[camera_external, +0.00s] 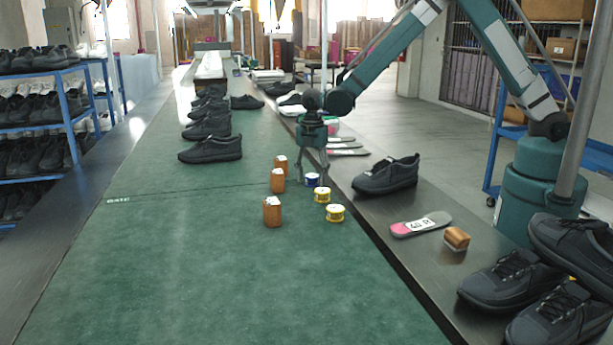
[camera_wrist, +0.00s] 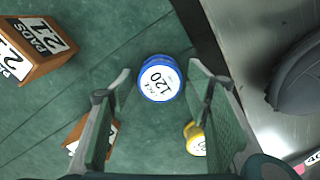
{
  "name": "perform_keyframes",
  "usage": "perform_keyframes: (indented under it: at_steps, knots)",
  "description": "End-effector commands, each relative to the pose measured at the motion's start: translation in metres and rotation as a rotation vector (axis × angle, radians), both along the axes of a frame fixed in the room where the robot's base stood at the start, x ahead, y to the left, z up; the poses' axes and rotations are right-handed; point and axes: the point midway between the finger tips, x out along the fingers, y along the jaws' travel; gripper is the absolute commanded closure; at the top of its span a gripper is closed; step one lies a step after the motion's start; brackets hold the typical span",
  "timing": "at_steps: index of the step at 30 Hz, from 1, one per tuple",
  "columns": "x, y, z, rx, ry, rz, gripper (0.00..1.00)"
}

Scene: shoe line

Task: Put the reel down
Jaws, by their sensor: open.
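A blue reel (camera_external: 312,180) with a white top label stands upright on the green belt (camera_external: 200,270), near its right edge. In the wrist view the blue reel (camera_wrist: 160,80) shows its label "120". My gripper (camera_external: 312,172) is open and points down at the blue reel. In the wrist view the fingers of my gripper (camera_wrist: 160,73) are on either side of the reel, with a gap at each side. Two yellow reels, a farther one (camera_external: 322,194) and a nearer one (camera_external: 335,213), stand close by on the belt.
Three orange-brown boxes, the nearest (camera_external: 272,212) labelled on top, stand left of the reels. Black shoes (camera_external: 211,149) line the belt behind. A shoe (camera_external: 387,176), an insole (camera_external: 421,224) and a small box (camera_external: 456,238) lie on the right-hand ledge. The near belt is clear.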

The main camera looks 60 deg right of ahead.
Motion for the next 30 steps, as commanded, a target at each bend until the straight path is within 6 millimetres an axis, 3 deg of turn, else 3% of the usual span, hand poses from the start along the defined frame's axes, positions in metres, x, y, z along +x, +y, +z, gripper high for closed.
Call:
perform_keyframes:
  at_steps: [8,24,30]
  knots:
    - [0.000,0.000,0.018,0.000,0.000,0.000,0.51]
    - [0.000,0.000,0.100,0.000,0.000,0.000,0.51]
    - [-0.001,0.000,0.117,0.000,0.000,0.000,0.51]
